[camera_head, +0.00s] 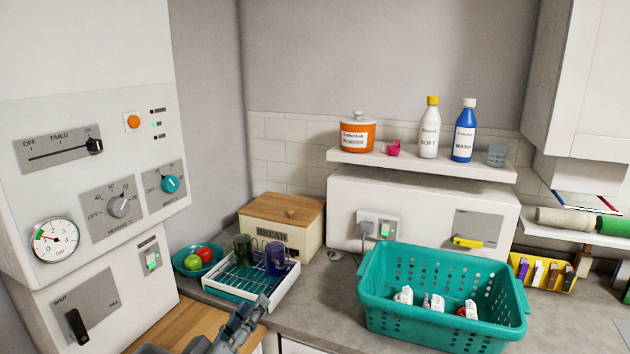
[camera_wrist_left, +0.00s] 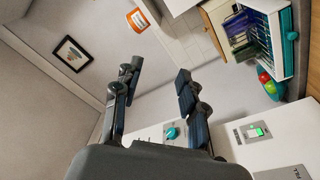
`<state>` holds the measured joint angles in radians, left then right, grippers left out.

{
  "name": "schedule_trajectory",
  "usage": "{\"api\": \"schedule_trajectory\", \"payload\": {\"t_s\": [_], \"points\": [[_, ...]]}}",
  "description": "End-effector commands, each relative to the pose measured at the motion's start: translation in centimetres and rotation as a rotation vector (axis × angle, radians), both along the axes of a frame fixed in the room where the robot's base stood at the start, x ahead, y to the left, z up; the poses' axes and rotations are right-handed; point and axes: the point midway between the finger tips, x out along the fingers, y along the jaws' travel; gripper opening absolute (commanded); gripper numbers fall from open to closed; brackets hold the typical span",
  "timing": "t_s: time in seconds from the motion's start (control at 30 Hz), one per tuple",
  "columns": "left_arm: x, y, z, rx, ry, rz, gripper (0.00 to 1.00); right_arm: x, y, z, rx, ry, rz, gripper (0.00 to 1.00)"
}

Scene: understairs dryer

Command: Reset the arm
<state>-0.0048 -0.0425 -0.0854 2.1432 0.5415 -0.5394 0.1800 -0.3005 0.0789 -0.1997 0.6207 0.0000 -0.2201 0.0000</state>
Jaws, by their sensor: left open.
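My left gripper (camera_head: 246,315) is low in the head view, in front of the dish rack and to the left of the teal basket. In the left wrist view my left gripper (camera_wrist_left: 159,72) has its two dark fingers well apart with nothing between them. Its fingers appear clear of the surroundings. My right gripper does not show in either view.
A white panel with dials and levers (camera_head: 118,205) stands at the left. A dish rack (camera_head: 250,290) with cups, a fruit bowl (camera_head: 180,262) and a bread box (camera_head: 283,222) stand on the counter. A teal basket (camera_head: 440,290) holds several items. A white shelf (camera_head: 420,164) carries bottles.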

Motion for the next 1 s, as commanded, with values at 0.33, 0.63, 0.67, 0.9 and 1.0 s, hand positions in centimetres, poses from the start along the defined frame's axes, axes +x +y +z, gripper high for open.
{"api": "schedule_trajectory", "payload": {"t_s": [0.33, 0.63, 0.67, 0.9, 1.0], "points": [[-14.8, 2.8, -19.6, 0.617, 0.643, -0.131, 0.41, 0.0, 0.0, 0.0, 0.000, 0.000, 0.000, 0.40], [-25.2, 7.0, -24.8, 0.866, 0.980, -0.201, 0.41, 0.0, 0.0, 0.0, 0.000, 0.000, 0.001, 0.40], [-26.1, 7.3, -25.0, 0.885, 1.007, -0.206, 0.41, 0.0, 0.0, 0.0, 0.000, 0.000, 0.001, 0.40], [-28.7, 8.7, -29.3, 0.953, 1.129, -0.235, 0.41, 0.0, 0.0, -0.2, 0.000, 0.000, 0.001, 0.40], [-28.2, 8.5, -32.1, 0.952, 1.137, -0.242, 0.41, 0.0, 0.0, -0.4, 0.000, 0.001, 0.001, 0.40]]}}
